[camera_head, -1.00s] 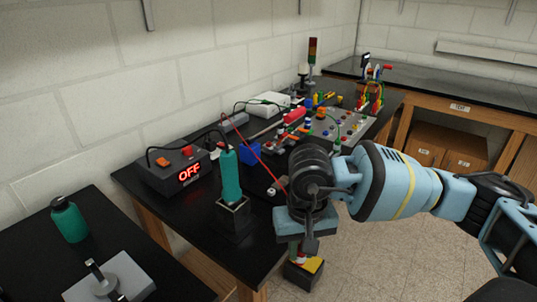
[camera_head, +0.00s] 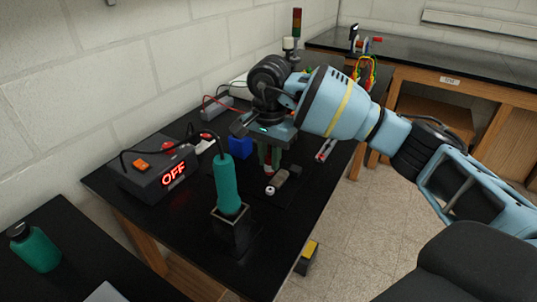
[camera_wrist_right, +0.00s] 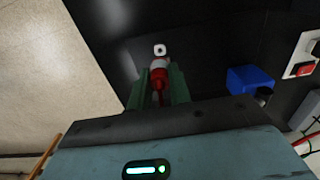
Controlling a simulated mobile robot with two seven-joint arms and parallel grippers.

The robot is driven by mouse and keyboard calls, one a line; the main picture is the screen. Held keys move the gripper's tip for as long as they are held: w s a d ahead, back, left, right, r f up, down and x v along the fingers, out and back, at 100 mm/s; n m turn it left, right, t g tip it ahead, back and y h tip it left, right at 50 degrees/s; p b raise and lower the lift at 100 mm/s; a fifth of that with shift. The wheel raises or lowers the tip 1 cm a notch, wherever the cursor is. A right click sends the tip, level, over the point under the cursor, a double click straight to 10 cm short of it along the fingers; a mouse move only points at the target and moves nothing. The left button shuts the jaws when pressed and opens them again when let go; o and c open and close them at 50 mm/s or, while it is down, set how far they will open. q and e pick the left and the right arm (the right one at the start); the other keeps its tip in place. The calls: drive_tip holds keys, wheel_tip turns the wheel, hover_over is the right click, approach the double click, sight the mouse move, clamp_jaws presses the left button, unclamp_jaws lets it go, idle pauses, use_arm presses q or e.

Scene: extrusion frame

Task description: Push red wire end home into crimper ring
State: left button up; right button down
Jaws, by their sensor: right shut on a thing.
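My right gripper (camera_head: 268,167) is over the black bench, pointing down. In the right wrist view its two green fingers (camera_wrist_right: 158,90) are shut on a red wire end (camera_wrist_right: 158,75). A small white ring with a dark centre (camera_wrist_right: 160,49), which looks like the crimper ring, lies just beyond the fingertips. In the head view this ring (camera_head: 270,190) sits on the bench in front of the gripper, beside a grey-brown body (camera_head: 279,180). A gap seems to separate wire end and ring, but depth is hard to judge. My left gripper is not in view.
A teal-handled tool (camera_head: 228,183) stands in a black holder left of the gripper. A grey box reading OFF (camera_head: 160,172) is farther left. A blue block (camera_head: 240,147) is close to the gripper; it also shows in the wrist view (camera_wrist_right: 250,79). The bench's front right is clear.

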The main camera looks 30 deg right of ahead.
drive_tip(key=shift+d+f+b, duration=0.15)
drive_tip(key=shift+f+b, duration=0.5)
drive_tip(key=shift+f, duration=0.9)
drive_tip(key=shift+f+b, duration=0.55)
drive_tip(key=shift+f, duration=0.75)
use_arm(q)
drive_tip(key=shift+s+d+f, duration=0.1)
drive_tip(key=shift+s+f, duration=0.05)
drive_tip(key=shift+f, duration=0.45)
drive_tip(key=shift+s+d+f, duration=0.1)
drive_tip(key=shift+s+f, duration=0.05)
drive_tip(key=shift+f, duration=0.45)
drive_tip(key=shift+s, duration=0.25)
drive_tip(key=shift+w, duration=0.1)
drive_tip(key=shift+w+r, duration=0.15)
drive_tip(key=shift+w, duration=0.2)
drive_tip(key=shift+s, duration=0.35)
